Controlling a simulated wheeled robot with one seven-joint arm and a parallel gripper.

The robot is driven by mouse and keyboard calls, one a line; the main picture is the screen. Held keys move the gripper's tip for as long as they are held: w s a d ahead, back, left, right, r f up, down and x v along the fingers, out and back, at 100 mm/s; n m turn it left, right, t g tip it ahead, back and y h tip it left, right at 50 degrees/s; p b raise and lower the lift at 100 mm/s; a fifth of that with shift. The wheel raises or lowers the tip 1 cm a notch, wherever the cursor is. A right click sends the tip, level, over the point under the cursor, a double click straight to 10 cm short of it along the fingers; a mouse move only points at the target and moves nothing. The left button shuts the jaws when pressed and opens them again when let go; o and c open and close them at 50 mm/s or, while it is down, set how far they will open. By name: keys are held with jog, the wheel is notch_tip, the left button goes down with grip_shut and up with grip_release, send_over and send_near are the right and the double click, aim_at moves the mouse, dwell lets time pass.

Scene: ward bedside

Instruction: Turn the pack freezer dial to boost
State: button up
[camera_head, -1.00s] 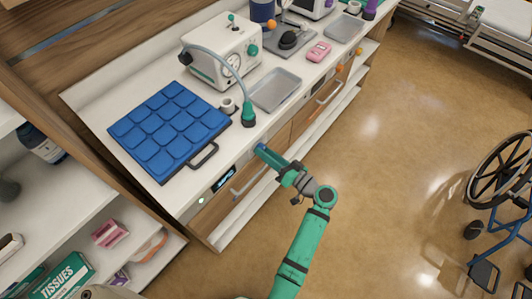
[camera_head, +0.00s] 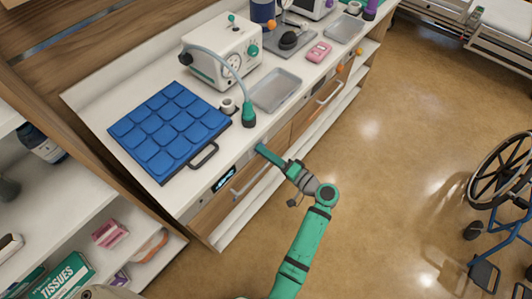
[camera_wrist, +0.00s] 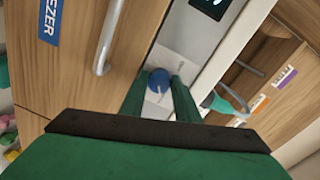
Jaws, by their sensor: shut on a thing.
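The pack freezer dial is a round blue knob (camera_wrist: 157,80) with a pale pointer line, on a light grey panel (camera_wrist: 183,45) in the wrist view. My gripper (camera_wrist: 160,85) has its two green fingers on either side of the knob and is shut on it. In the head view my gripper (camera_head: 261,149) reaches the counter's front face, and its fingers hide the knob. The freezer's small dark display (camera_head: 223,179) is lit with blue marks; its edge also shows in the wrist view (camera_wrist: 211,5). Scale words around the dial are too small to read.
A bar handle (camera_wrist: 108,38) and a blue label ending in "EZER" (camera_wrist: 48,18) are on the wooden front beside the dial. A blue quilted pack (camera_head: 168,130) lies on the counter above. A wheelchair (camera_head: 500,205) stands far right; the floor between is clear.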

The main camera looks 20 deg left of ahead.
dwell(0.3)
jog(key=o, duration=1)
jog(key=shift+o, duration=0.2)
jog(key=shift+d, duration=0.1)
jog(key=v, duration=1)
jog(key=shift+d, duration=0.3)
jog(key=shift+s, duration=0.1)
